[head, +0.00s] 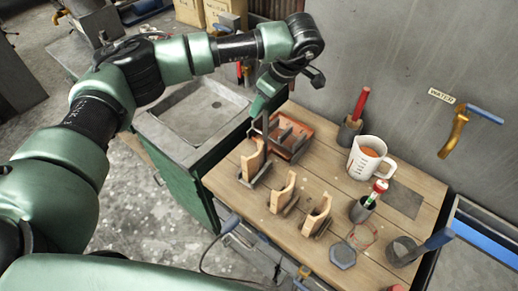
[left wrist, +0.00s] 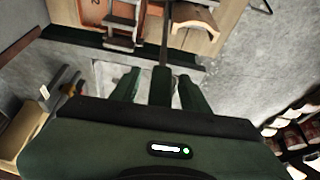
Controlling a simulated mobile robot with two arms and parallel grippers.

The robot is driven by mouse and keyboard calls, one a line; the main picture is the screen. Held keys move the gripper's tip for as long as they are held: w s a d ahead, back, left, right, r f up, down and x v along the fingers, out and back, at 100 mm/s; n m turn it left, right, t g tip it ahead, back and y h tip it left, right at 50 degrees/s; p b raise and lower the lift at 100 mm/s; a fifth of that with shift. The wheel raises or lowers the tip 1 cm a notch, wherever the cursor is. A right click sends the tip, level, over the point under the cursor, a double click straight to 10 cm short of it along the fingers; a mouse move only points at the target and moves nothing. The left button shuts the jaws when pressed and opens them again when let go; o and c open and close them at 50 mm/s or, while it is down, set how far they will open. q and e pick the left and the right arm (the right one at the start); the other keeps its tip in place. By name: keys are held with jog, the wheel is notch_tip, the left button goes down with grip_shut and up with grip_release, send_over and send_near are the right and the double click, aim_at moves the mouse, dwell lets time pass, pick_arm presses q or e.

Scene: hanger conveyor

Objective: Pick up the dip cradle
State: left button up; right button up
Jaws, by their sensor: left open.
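The dip cradle appears to be the dark metal frame (head: 290,132) in the reddish tray (head: 307,143) at the back left of the wooden bench; part of it shows at the top of the left wrist view (left wrist: 124,24). A thin dark upright bar (head: 265,127) stands at the tray's left side, but I cannot tell whether it belongs to the frame. My left gripper (head: 259,103) is above this bar, pointing down and open. In the left wrist view a dark bar (left wrist: 165,45) runs up between the green fingers; contact is unclear. My right gripper is not in view.
Curved tan blocks (head: 318,217) stand in a row at the bench's front. A measuring jug (head: 367,163), a red-handled tool (head: 360,104), a pot with a blue handle (head: 405,250) and a hexagonal piece (head: 342,256) are to the right. A sink (head: 197,112) adjoins on the left.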

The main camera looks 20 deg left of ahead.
pick_arm(q)
grip_shut()
jog(key=shift+r, duration=0.1)
jog(key=shift+r, duration=0.1)
notch_tip(320, 180, up, 20)
jog(key=b, duration=0.4)
dwell(0.3)
